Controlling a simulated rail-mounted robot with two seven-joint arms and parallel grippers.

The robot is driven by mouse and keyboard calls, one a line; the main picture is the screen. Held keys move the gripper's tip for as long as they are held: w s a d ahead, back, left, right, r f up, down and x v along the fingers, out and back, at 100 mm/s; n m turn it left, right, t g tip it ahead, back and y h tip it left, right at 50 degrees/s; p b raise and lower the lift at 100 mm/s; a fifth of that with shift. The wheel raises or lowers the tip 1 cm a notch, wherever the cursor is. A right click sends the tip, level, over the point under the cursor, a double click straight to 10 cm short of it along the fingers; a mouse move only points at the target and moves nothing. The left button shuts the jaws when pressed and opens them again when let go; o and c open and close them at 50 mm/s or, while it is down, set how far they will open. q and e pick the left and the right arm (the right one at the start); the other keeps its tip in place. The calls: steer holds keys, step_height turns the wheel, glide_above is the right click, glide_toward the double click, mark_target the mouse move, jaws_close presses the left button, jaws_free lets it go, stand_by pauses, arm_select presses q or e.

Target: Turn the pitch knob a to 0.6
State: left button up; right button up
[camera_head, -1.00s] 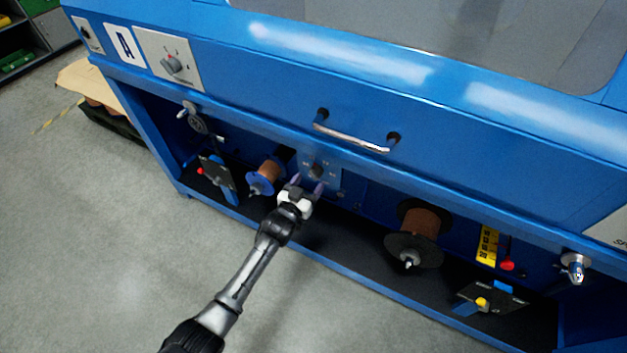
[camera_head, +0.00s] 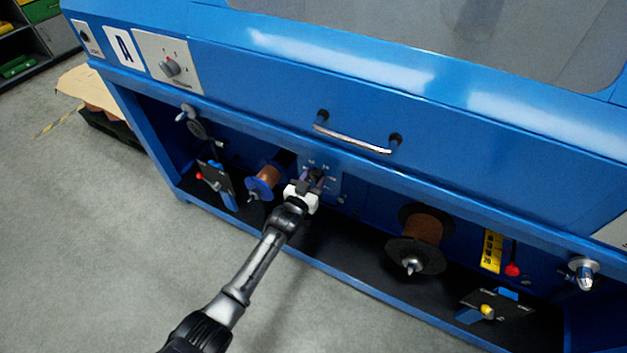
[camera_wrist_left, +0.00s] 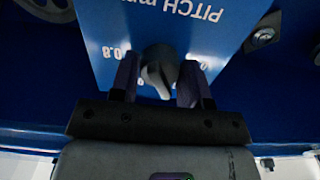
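The pitch knob (camera_wrist_left: 160,68) is a dark grey pointer knob on a blue plate (camera_wrist_left: 115,35) lettered "PITCH" in the left wrist view. The plate's print is upside down there; "0.8" shows beside the knob and other marks are partly covered. In the head view, the knob (camera_head: 317,173) sits under the machine's drawer handle. My left gripper (camera_head: 311,184) is right at it. In the left wrist view, my left gripper's two dark fingers (camera_wrist_left: 157,84) stand apart on either side of the knob, close to it; firm contact is not clear. My right gripper is not in view.
A copper spool on a blue reel (camera_head: 266,178) is left of my gripper, and a larger dark spool (camera_head: 418,238) is to its right. A metal handle (camera_head: 352,139) is above. Another knob (camera_head: 169,68) is on the upper left panel. The grey floor in front is open.

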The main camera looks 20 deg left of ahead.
arm_select(q)
steer(key=c, duration=0.4)
steer(key=shift+c, duration=0.2)
